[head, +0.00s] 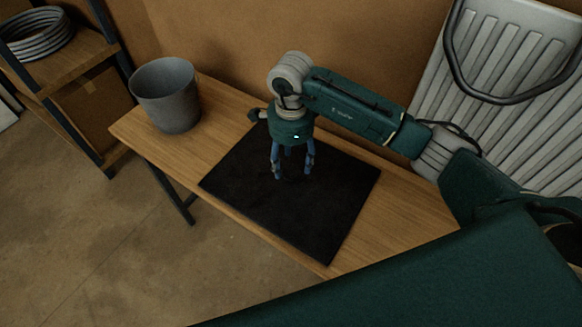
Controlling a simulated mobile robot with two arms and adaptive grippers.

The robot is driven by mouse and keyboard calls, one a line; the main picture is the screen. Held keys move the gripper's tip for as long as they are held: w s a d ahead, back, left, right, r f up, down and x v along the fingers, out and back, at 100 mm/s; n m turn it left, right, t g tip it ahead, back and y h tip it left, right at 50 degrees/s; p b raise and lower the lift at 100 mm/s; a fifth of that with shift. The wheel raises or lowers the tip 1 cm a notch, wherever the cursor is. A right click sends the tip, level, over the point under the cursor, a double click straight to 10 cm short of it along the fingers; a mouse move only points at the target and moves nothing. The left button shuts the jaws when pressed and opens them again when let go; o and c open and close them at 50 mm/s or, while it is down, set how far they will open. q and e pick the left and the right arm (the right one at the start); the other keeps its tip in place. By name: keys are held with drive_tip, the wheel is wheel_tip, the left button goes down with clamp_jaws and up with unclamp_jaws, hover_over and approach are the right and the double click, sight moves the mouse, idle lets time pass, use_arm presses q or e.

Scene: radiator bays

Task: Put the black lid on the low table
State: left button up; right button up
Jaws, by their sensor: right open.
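The low table (408,214) is a long wooden bench with dark legs, running from upper left to lower right. A thin, flat black square (315,220) lies on its middle; I cannot tell whether this is the lid or a mat. No other black lid shows clearly. My right gripper (293,177) points down over the upper part of the black square, fingers apart, with nothing visible between them. I cannot tell whether the fingertips touch the square. My left gripper is not in view.
A grey bucket (167,98) stands on the table's left end. A shelf (72,65) with a coiled grey hose (38,38) is at upper left. A ribbed light radiator (520,55) with a dark hose loop leans at upper right. Floor is clear at lower left.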

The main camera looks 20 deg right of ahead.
sight(291, 171)
wheel_tip(291, 171, up, 9)
drive_tip(key=b, duration=0.2)
drive_tip(key=shift+r, duration=0.15)
